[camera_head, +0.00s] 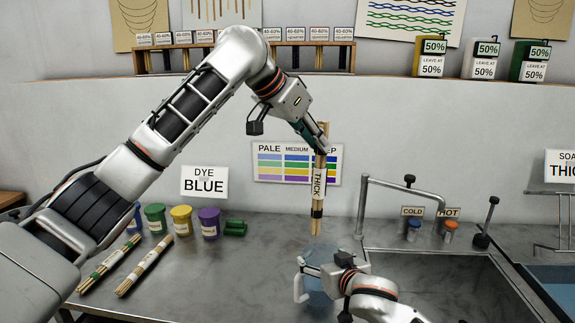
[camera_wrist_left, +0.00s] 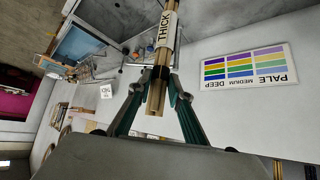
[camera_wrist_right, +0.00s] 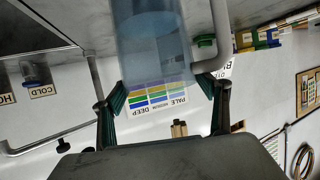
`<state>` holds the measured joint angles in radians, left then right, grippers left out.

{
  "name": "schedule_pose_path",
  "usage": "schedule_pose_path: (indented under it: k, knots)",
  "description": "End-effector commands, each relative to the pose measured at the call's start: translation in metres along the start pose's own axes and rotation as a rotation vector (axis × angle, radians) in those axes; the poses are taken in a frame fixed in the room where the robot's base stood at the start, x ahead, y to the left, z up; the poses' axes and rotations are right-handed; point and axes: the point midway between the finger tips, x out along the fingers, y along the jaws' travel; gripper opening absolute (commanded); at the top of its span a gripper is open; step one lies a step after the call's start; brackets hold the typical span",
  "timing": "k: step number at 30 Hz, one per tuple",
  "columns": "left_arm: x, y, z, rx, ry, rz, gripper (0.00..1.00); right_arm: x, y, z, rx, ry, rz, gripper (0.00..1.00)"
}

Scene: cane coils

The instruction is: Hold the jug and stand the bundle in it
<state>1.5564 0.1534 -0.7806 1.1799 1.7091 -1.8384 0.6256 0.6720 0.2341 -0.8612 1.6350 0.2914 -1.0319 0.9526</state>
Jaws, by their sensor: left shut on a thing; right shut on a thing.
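A bundle of pale sticks (camera_head: 316,200) with a white THICK label hangs upright in my left gripper (camera_head: 318,140), which is shut on its upper part. It also shows between the fingers in the left wrist view (camera_wrist_left: 158,75). The translucent blue jug (camera_head: 318,258) stands below the bundle, on or just above the counter. My right gripper (camera_head: 330,275) is shut on the jug, and the right wrist view shows the jug (camera_wrist_right: 150,45) between both fingers. The bundle's lower end appears above the jug's rim. My right wrist hides part of the jug.
Two other labelled bundles (camera_head: 144,266) lie on the counter at the left. A sink (camera_head: 440,285) with a tap (camera_head: 390,186) is at the right.

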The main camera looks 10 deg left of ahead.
Motion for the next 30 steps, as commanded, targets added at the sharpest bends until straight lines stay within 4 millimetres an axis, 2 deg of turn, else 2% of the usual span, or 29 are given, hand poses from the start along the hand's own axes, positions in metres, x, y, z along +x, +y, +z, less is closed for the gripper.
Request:
schedule_pose_path:
  k: [1,8,30]
  knots:
    - [-0.003,0.006,-0.006,-0.006,0.011,-0.001,0.0,0.001,0.001,0.008,-0.003,-0.013,0.003,0.36]
    - [-0.006,0.015,-0.013,-0.024,0.026,-0.004,0.0,0.001,0.001,0.008,-0.003,-0.013,0.003,0.36]
    - [0.031,0.015,0.023,-0.024,0.024,-0.003,0.0,0.001,0.001,0.008,-0.004,-0.013,0.003,0.36]
